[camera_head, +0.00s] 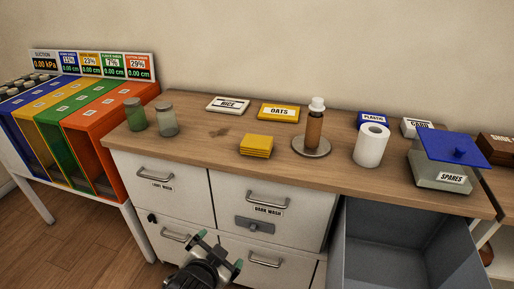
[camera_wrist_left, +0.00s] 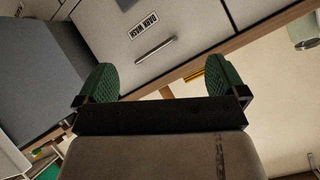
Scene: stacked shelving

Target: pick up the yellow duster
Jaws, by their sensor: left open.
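The yellow duster (camera_head: 256,146) looks like a small folded yellow stack. It lies on the wooden countertop (camera_head: 218,134), near its front edge. My left gripper (camera_head: 218,250) is open and empty in front of the cabinet drawers, below the countertop and apart from the duster. In the left wrist view my left gripper (camera_wrist_left: 160,77) shows two green pads spread wide with nothing between them. A small yellow sliver, perhaps the duster (camera_wrist_left: 195,75), shows there beside the right-hand pad, mostly hidden. My right gripper is not in view.
Two glass jars (camera_head: 152,117) stand left of the duster. A brown bottle (camera_head: 314,125) on a round plate and a white roll (camera_head: 371,146) stand to the right. Rice (camera_head: 228,104) and oats (camera_head: 278,112) signs lie behind. A grey drawer (camera_head: 400,240) is open at the lower right.

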